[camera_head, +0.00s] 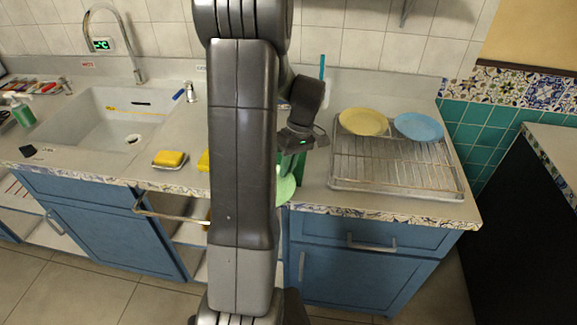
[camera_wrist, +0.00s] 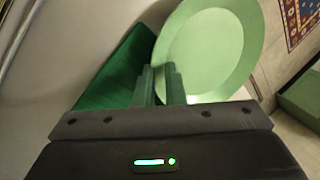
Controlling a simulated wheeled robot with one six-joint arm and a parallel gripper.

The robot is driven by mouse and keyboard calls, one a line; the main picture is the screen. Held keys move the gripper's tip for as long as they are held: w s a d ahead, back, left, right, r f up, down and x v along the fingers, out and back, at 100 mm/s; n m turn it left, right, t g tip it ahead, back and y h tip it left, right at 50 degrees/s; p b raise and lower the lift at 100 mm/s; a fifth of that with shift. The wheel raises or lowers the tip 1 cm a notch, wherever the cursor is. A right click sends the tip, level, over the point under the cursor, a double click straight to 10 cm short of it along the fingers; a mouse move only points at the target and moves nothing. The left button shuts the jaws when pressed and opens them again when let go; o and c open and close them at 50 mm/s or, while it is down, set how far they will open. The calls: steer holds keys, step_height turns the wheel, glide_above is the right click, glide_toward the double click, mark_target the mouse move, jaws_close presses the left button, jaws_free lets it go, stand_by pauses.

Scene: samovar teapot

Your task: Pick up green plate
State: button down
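The light green plate (camera_head: 286,188) shows only in part beside my arm in the head view, near the counter's front edge. In the wrist view the plate (camera_wrist: 212,48) fills the upper middle, its face seen from above. My gripper (camera_wrist: 160,72) has its two fingers close together at the plate's left rim, with the rim seeming to sit between them. In the head view my gripper (camera_head: 292,158) is mostly hidden by my arm. A dark green object (camera_wrist: 122,72) lies just left of the fingers; its full shape is hidden.
A wire rack (camera_head: 395,170) on the right holds a yellow plate (camera_head: 363,121) and a blue plate (camera_head: 418,127). A yellow sponge (camera_head: 170,158) sits on a dish by the sink (camera_head: 115,118).

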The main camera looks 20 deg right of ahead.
steer(key=c, duration=1.4)
jaws_free()
steer(key=shift+s+a, duration=0.1)
steer(key=shift+a, duration=0.05)
steer(key=shift+c, duration=0.2)
steer(key=shift+w+d+r, duration=0.2)
steer(key=shift+d, duration=0.05)
steer(key=v, duration=1.3)
steer(key=shift+r, duration=0.2)
